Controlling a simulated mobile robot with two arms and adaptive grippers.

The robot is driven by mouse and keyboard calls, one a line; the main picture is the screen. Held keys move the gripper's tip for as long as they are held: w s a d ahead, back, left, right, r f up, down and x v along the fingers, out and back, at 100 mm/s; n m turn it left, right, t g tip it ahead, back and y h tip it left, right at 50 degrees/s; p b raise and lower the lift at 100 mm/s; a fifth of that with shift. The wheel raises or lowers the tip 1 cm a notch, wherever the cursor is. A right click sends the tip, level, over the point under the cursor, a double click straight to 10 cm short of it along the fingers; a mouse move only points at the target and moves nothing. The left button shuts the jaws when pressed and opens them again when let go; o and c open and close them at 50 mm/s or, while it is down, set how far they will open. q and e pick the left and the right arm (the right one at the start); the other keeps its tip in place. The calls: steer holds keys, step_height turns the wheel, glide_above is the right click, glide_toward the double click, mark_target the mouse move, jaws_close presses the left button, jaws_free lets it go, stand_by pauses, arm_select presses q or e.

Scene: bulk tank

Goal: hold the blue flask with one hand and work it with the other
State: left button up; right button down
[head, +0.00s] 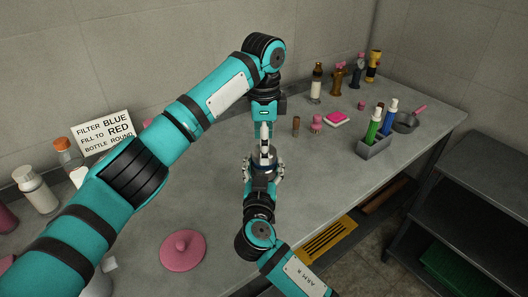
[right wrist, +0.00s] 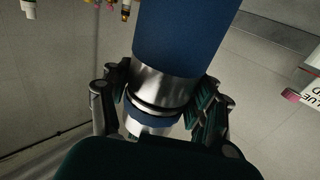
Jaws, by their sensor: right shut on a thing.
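The blue flask (right wrist: 185,38) fills the upper middle of the right wrist view, a blue body with a silver metal band and a dark ring below. My right gripper (right wrist: 155,108) is shut around the metal band, a finger on each side. In the head view, my right gripper (head: 263,172) is near the middle of the bench, and the flask is mostly hidden between the two arms. My left gripper (head: 265,132) points down directly above the flask, close to its top. Whether its fingers are open or touch the flask cannot be told.
Several bottles line the back.

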arm_select(q)
steer(key=shift+r, duration=0.45)
steer(key=shift+c, duration=0.4)
steer(key=shift+r, duration=0.15)
steer(key=shift+c, duration=1)
steer(key=m, duration=0.1)
steer(key=r+m, duration=0.2)
steer(key=shift+d+m, duration=0.25)
steer(key=shift+m, duration=0.15)
steer(key=m, duration=0.1)
steer(key=r+m, duration=0.1)
steer(key=shift+a+m, duration=0.2)
steer(key=shift+m, duration=0.1)
steer(key=shift+f, duration=3.9)
steer(key=shift+c, duration=0.5)
